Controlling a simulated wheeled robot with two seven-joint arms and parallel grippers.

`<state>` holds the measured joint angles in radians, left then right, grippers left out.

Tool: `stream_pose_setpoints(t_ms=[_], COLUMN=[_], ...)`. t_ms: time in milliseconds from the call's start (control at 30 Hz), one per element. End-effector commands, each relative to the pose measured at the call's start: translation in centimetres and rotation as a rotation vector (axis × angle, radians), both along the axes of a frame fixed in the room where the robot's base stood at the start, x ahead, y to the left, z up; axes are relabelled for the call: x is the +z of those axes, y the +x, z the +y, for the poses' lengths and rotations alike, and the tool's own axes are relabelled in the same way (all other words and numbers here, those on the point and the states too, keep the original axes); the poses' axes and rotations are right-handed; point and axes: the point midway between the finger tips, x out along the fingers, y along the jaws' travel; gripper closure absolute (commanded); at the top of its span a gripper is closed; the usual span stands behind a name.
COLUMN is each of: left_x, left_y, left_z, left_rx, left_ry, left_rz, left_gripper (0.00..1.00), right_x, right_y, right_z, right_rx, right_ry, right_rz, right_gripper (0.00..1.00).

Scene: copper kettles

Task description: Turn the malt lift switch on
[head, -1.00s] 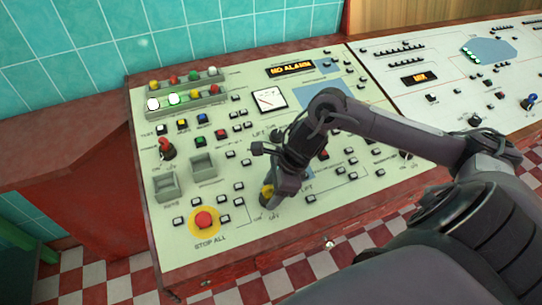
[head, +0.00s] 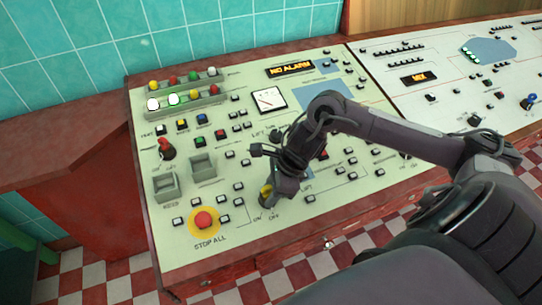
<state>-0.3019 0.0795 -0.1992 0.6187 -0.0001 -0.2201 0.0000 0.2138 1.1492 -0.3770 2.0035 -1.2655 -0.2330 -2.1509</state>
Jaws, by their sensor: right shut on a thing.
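A yellow-topped rotary switch (head: 265,190) sits on the near part of the pale control panel (head: 200,256), with ON and OFF lettering just below it. My right gripper (head: 269,200) is down at the panel and shut on this switch. The gripper hides much of the switch, so I cannot tell which way it points. I cannot read a malt lift label on it. My left gripper is not in view.
A red STOP ALL button (head: 204,220) on a yellow disc lies to the left of my right gripper. A red switch (head: 166,149) stands farther left. A lit NO ALARM display (head: 290,69) is at the back.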

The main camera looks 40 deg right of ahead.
Motion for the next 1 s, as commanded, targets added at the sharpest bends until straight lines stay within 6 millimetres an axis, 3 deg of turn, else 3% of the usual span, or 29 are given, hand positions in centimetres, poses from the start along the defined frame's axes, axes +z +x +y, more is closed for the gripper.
stream_pose_setpoints(t_ms=[1000], left_x=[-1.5], left_y=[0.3], left_z=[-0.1], left_rx=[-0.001], left_ry=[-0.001], left_rz=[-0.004], left_gripper=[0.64], right_x=[0.2], right_y=[-0.2], right_z=[0.3], right_rx=[-0.463], right_ry=[-0.001], right_rz=[-0.004], right_gripper=[0.87])
